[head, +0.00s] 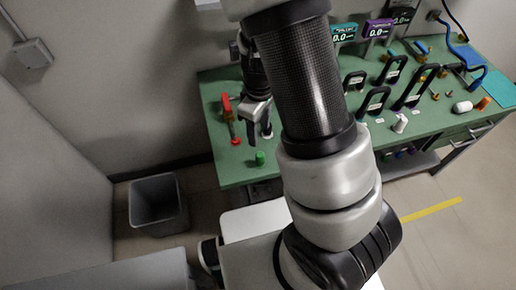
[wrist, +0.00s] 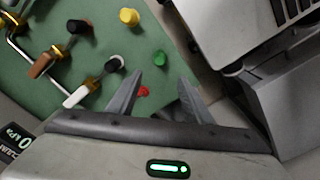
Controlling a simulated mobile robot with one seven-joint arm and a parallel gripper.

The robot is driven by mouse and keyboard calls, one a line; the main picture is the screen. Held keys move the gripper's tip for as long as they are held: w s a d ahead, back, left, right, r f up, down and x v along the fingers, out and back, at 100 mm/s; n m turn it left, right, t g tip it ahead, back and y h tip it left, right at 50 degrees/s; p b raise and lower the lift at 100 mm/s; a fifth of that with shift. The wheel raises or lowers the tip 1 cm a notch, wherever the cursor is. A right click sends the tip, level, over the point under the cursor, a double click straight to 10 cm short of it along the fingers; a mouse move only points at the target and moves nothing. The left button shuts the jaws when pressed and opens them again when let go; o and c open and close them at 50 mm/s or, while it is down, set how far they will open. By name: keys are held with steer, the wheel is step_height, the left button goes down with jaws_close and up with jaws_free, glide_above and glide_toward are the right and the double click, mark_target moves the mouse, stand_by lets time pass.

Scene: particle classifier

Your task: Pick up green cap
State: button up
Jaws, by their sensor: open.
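The green cap (head: 260,157) is a small upright cylinder near the front left edge of the green table. In the wrist view the green cap (wrist: 160,58) lies beyond the fingertips, near the table edge, with nothing around it. My gripper (head: 258,136) hangs above the table close to the cap, pointing down. In the wrist view my gripper (wrist: 159,77) has its two fingers spread apart and empty, and the cap is not between them.
A red piece (wrist: 142,91) shows low between the fingers, and a yellow cap (wrist: 129,17) stands near the green one. Black-handled tools (head: 378,100) fill the table's right side. A grey bin (head: 157,204) stands on the floor at left.

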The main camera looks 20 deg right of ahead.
mark_target(260, 154)
step_height(260, 154, down, 9)
steer(key=shift+r+b, duration=0.1)
steer(key=shift+b, duration=0.45)
steer(key=shift+d+f, duration=0.15)
steer(key=shift+f, duration=2.55)
steer(key=c, duration=1)
step_height(260, 154, up, 10)
steer(key=shift+r+p, duration=0.1)
steer(key=shift+p, duration=0.5)
